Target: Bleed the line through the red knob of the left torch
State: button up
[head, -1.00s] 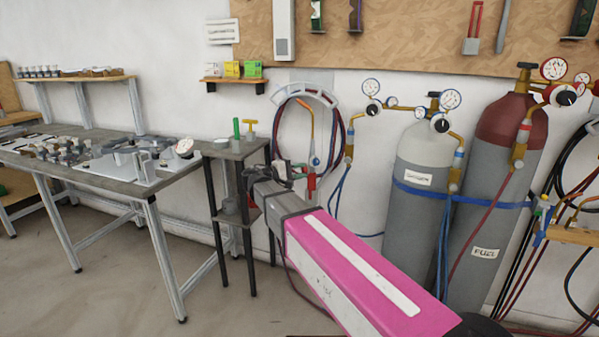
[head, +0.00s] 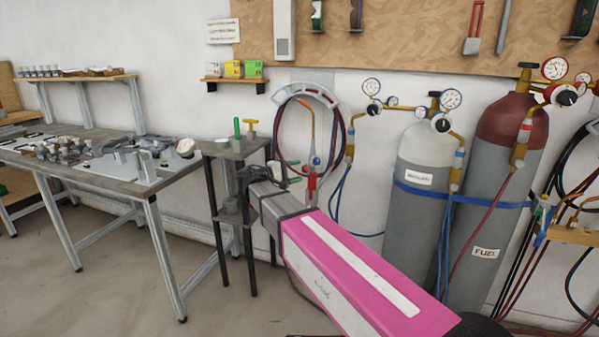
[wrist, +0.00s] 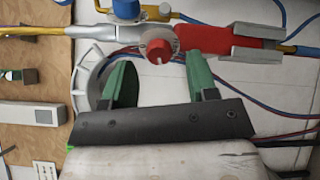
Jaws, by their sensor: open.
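The left torch hangs on the wall beside coiled hoses; its red handle (head: 311,186) and blue knob (head: 316,161) show in the head view. In the wrist view the torch lies across the top, with its red knob (wrist: 159,51), blue knob (wrist: 126,9) and red handle (wrist: 215,38). My gripper (wrist: 158,62) is open, its green fingers apart on either side of the red knob's line. The knob is at or just beyond the fingertips; I cannot tell whether they touch it. In the head view my gripper (head: 282,172) is partly hidden by my arm.
A small stand (head: 236,150) with a green and a yellow-handled tool is left of my gripper. A grey cylinder (head: 419,215) and a red-topped fuel cylinder (head: 512,125) stand right, strapped in blue. A curved grey hose bracket (wrist: 90,75) is close to the left finger.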

jog(key=v, duration=0.9)
